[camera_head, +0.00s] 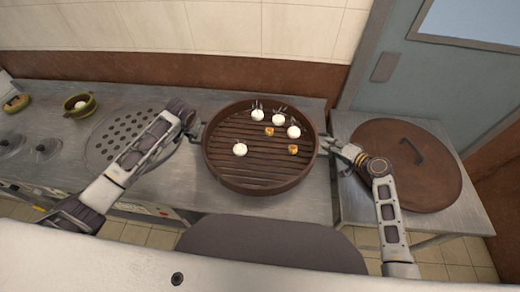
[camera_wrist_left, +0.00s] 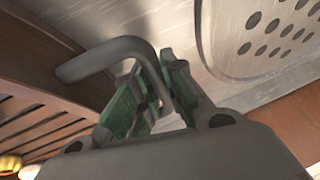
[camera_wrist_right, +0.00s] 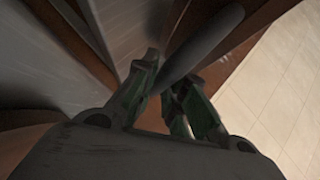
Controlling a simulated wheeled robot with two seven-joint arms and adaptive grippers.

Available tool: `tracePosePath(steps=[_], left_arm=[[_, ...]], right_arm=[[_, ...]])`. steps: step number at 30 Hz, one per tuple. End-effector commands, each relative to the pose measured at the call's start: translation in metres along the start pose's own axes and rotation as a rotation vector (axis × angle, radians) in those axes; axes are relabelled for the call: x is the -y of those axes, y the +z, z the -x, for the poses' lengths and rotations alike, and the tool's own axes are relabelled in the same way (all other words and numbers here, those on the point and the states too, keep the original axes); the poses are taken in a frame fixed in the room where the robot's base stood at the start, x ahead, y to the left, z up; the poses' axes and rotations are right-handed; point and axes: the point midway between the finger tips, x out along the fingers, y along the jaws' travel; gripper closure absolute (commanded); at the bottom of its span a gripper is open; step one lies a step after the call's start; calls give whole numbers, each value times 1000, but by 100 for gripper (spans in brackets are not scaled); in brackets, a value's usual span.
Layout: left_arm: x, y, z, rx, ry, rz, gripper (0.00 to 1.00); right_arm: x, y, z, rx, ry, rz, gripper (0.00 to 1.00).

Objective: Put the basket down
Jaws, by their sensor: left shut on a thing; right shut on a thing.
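The round brown basket (camera_head: 250,188) with a slatted floor is at the middle of the head view, level, over the steel counter. It holds several white buns (camera_head: 240,149) and small orange-yellow pieces (camera_head: 293,149). My left gripper (camera_head: 196,130) is shut on the basket's left handle; the grey handle (camera_wrist_left: 110,52) shows between the green-padded fingers in the left wrist view. My right gripper (camera_head: 331,145) is shut on the right handle; that handle (camera_wrist_right: 205,45) shows in the right wrist view. I cannot tell whether the basket's underside touches the counter.
The steel counter (camera_head: 300,207) has a perforated round plate (camera_head: 112,128) left of the basket. A green bowl (camera_head: 78,106) and glass lids (camera_head: 45,148) are farther left. A large brown lid (camera_head: 430,185) lies on the right-hand table. The wall is behind the counter.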

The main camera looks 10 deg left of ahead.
Motion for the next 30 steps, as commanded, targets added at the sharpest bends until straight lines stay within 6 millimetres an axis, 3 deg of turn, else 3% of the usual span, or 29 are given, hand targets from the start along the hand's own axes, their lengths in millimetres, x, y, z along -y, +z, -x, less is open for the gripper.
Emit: tracePosePath(steps=[24, 25, 30], left_arm=[[-1, 4, -12, -4, -2, 1, 100], [-2, 5, -12, 1, -2, 0, 86], [-2, 5, -12, 0, -1, 0, 66]], right_arm=[[-10, 3, -5, -5, -3, 2, 100], [-12, 5, -5, -2, 1, 1, 85], [-11, 5, -5, -1, 0, 0, 66]])
